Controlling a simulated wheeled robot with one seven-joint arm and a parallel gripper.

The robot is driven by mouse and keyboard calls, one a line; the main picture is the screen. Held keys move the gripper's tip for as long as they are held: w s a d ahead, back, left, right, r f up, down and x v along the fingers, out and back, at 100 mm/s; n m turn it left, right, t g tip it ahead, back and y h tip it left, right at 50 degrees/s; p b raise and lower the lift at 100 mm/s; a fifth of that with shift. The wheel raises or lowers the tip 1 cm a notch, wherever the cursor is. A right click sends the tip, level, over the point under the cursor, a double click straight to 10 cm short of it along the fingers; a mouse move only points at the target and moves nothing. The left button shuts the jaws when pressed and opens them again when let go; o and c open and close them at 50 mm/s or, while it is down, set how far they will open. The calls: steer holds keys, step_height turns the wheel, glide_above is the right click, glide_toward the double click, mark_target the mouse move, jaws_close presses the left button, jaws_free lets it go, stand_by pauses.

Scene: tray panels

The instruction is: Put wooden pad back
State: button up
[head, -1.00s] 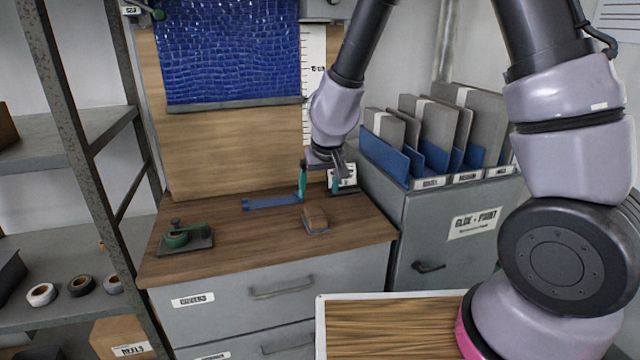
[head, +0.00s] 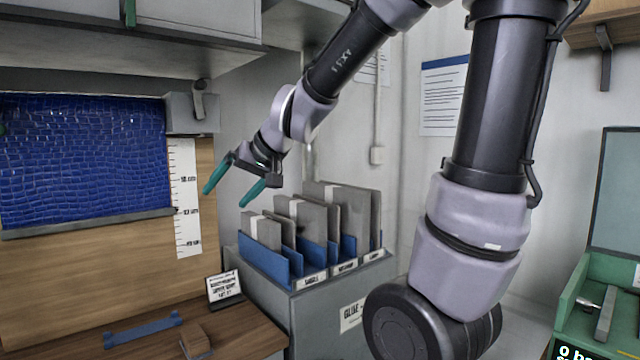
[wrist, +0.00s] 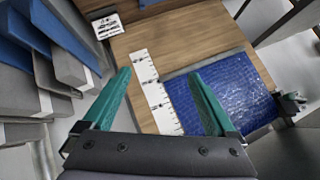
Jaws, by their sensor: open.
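A small brown wooden pad (head: 196,341) lies on the wooden worktop (head: 250,333), near the bottom edge of the head view and partly cut off. My gripper (head: 225,197) is open and empty, with its two teal fingers spread. It is high above the worktop, in front of the wall board and left of the file rack. In the wrist view my gripper (wrist: 158,76) points towards the blue tiled panel (wrist: 222,98) and the white ruler strip (wrist: 152,90). I do not make out the pad in the wrist view.
A blue strip (head: 146,328) lies beside the pad. A small label stand (head: 224,288) stands at the worktop's back. Grey folders (head: 343,212) stand in blue holders on the grey cabinet right of it. A wall cabinet (head: 200,18) hangs above the blue panel.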

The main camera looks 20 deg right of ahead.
steer(key=s+d+r+m+h, duration=0.3)
steer(key=s+d+m+h, duration=0.1)
steer(key=s+d, duration=0.9)
steer(key=shift+s+d+m, duration=0.3)
steer(key=shift+d, duration=0.6)
steer(key=shift+a, duration=0.1)
